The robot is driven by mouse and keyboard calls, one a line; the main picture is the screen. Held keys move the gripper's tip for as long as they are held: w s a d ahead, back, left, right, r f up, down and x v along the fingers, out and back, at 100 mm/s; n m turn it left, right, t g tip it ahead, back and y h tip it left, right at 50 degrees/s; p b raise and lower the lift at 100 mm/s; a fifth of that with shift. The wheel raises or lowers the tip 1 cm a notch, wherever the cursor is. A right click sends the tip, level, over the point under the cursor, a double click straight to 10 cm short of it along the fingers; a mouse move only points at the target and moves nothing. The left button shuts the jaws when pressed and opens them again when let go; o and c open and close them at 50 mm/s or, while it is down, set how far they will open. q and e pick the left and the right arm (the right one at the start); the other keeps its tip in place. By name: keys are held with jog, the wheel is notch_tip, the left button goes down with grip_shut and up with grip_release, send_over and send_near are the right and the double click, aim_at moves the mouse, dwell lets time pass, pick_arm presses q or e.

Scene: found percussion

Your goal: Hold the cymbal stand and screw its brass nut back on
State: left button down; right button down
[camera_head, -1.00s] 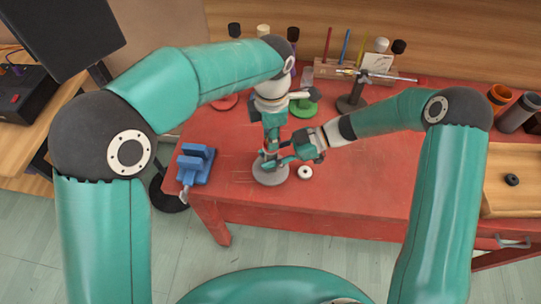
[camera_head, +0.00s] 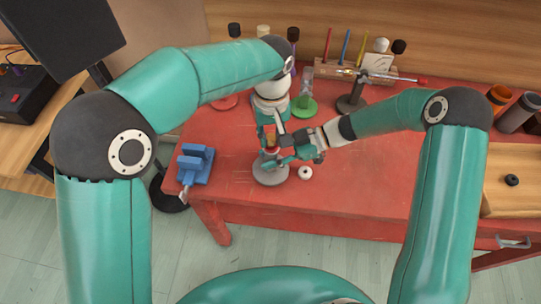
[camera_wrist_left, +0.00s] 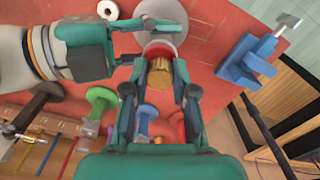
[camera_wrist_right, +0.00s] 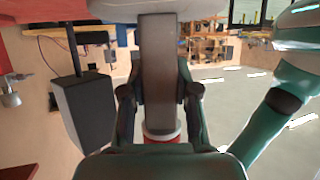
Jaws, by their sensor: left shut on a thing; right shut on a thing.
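The cymbal stand has a grey round base (camera_head: 270,177) on the red table; the base also shows at the top of the left wrist view (camera_wrist_left: 165,18). My right gripper (camera_head: 274,158) comes in from the right and is shut on the dark upright post (camera_wrist_right: 159,75) above the base. A red piece with a pale ring (camera_wrist_right: 162,135) sits above the post. My left gripper (camera_head: 270,138) is above the right one, pointing down, and is shut on the brass nut (camera_wrist_left: 160,72). The nut is in line with the red piece; whether its threads engage is hidden.
A white ring (camera_head: 305,173) lies right of the base. A blue vise (camera_head: 195,164) stands at the table's left edge. Behind are a green-based piece (camera_head: 304,108), a small stand with a rod (camera_head: 351,104) and a wooden rack (camera_head: 330,71).

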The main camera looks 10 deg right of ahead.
pick_arm(q)
jog(key=m, duration=0.4)
jog(key=shift+w, duration=0.15)
jog(key=m, duration=0.4)
jog(key=shift+m, duration=0.4)
jog(key=m, duration=1.2)
jog(key=shift+m, duration=0.4)
jog(key=m, duration=1.2)
jog(key=shift+m, duration=0.4)
jog(key=c, duration=0.9)
grip_release()
jog(key=shift+f, duration=0.1)
